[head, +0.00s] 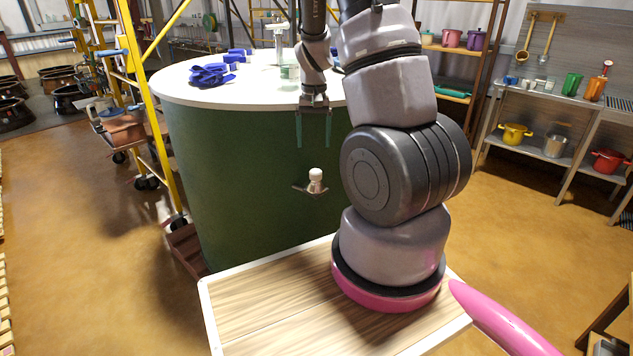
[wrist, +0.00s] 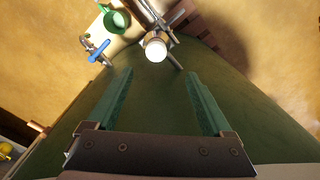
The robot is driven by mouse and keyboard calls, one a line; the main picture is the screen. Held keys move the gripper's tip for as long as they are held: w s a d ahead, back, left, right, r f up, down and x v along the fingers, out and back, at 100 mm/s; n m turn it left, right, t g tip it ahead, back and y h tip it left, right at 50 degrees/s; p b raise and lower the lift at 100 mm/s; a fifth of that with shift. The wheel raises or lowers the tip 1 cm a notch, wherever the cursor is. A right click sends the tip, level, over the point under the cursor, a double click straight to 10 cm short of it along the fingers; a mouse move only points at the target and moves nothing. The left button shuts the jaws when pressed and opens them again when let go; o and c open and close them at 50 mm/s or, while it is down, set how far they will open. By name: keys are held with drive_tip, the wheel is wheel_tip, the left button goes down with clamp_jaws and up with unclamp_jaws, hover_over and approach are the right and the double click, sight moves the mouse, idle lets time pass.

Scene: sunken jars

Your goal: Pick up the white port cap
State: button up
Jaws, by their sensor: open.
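The white port cap (head: 316,175) is a small round white piece on a metal fitting at the side of the green tank (head: 240,170). In the wrist view the cap (wrist: 155,47) shows end-on, just beyond the fingertips and roughly centred between them. My gripper (head: 313,143) points down in front of the tank wall, above the cap and apart from it. Its two green fingers are spread and empty, as the wrist view of my gripper (wrist: 158,74) also shows.
The white tank top (head: 180,88) holds blue cloth-like items (head: 211,75). The wrist view shows a blue-handled valve (wrist: 97,50) and a green cup (wrist: 115,19) left of the cap. A yellow ladder frame (head: 150,110) stands left; shelves with pots (head: 515,133) stand right.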

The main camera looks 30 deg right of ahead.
sight(316, 171)
wheel_tip(316, 171, down, 6)
drive_tip(key=shift+d, duration=0.15)
drive_tip(key=f, duration=0.5)
drive_tip(key=shift+s+f, duration=0.25)
drive_tip(key=shift+f, duration=0.1)
clamp_jaws()
